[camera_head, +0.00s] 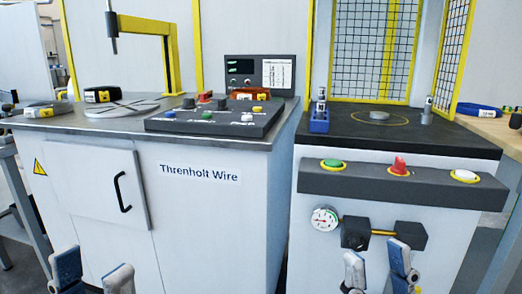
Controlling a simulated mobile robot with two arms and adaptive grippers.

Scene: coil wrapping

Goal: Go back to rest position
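My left gripper (92,274) is at the bottom left, in front of the white cabinet labelled "Threnholt Wire" (199,174). Its two fingers stand apart with nothing between them. My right gripper (377,266) is at the bottom, right of the middle, in front of the second station and below its gauge. Its fingers are also apart and empty. Both grippers are below the worktops and hold nothing; their lower parts are cut off by the picture edge.
A round turntable (120,108), a yellow post (172,62) and a control panel (213,121) are on the left worktop. The right station has a button bar (400,186), a gauge (325,219), a blue holder (319,121) and a yellow-framed mesh guard (372,50).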

